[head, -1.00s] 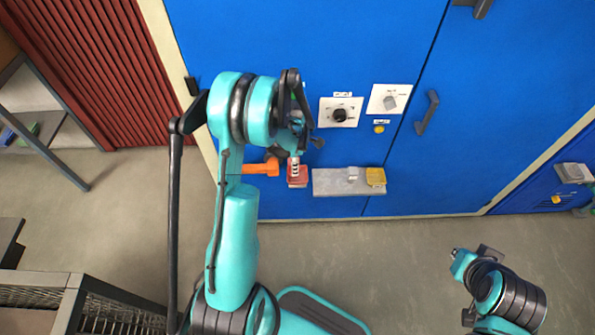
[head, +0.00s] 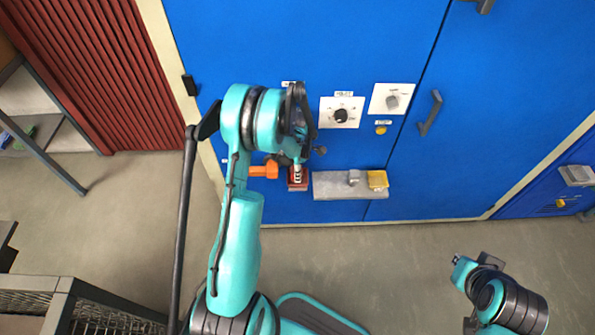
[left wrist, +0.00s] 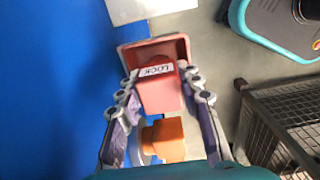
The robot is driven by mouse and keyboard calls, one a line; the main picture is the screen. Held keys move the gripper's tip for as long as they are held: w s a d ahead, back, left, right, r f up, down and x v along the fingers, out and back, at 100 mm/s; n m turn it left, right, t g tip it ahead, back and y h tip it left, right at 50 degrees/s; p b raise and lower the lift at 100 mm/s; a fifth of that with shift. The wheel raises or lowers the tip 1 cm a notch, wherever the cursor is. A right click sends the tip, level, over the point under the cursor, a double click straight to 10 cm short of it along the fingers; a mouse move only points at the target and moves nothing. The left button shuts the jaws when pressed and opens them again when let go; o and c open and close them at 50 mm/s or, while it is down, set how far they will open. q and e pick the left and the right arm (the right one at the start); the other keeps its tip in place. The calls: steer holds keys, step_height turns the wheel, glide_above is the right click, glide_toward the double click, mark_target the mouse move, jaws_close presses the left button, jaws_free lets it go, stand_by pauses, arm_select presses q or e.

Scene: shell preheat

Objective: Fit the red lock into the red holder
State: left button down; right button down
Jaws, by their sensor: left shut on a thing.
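The red lock, a salmon-red block with a white "LOCK" label, shows in the left wrist view (left wrist: 160,96) between the fingers of my left gripper (left wrist: 159,84). In the head view my left gripper (head: 300,152) is shut on it from above, in front of the blue cabinet. The red holder (head: 298,187), an open box on the cabinet front, is directly under the lock; its rim also shows in the left wrist view (left wrist: 183,46). The lock's labelled end overlaps the holder's opening; how deep it sits I cannot tell. My right gripper (head: 465,262) is far off at lower right, its jaws unclear.
An orange handle (head: 263,171) is just left of the holder. A grey ledge (head: 335,188) with a yellow block (head: 377,179) is just right of it. A black knob (head: 341,115) is above the ledge. The floor ahead is clear.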

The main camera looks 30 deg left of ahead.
arm_select(q)
steer(key=c, duration=1)
jaws_free()
